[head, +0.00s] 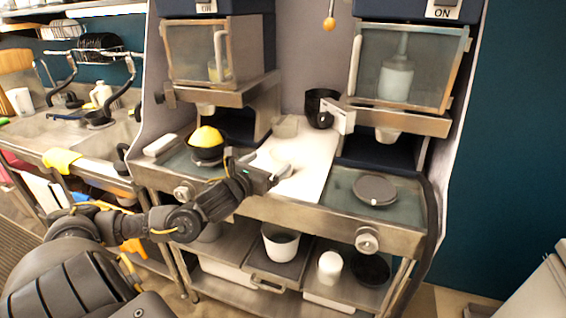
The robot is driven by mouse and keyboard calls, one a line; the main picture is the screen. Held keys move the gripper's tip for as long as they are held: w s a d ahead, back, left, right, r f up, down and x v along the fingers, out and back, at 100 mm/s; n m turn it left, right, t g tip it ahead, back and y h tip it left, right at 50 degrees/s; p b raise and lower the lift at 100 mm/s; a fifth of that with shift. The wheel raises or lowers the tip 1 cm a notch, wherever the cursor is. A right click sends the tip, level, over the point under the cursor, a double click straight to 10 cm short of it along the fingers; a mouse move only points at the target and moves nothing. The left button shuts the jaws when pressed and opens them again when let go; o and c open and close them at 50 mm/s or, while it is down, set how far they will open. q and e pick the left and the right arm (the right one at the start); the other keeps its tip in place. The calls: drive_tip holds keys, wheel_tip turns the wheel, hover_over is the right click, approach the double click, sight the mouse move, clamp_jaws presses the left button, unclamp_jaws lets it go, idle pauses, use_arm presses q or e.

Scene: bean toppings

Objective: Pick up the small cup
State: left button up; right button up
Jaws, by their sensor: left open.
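My left gripper (276,172) is open over the white board in the middle of the counter, its arm coming in from the lower left. Its jaws look empty. Which thing is the small cup is not certain. A small white cup-like container (330,267) stands on the lower shelf, below and to the right of the gripper. A larger white pot (281,243) is left of it on that shelf. A dark cup-shaped holder (322,107) is at the back, above the board. My right gripper is not in view.
A dark bowl (207,153) with a yellow dome stands left of the gripper. A dark round lid or plate (375,189) lies on the right counter. Two machines with clear-fronted boxes (411,66) overhang the counter. The white board (308,170) is mostly clear.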

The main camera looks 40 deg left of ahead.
sight(275, 160)
use_arm(q)
drive_tip(key=shift+w+r+p, duration=0.2)
drive_tip(key=shift+w+p, duration=0.1)
drive_tip(key=shift+p, duration=0.05)
drive_tip(key=w+p, duration=0.1)
drive_tip(key=w, duration=0.1)
drive_tip(key=w+p, duration=0.1)
drive_tip(key=shift+w+a+f, duration=0.15)
drive_tip(key=shift+w, duration=0.25)
drive_tip(key=shift+w+f, duration=0.15)
drive_tip(key=shift+w, duration=0.3)
drive_tip(key=c, duration=1)
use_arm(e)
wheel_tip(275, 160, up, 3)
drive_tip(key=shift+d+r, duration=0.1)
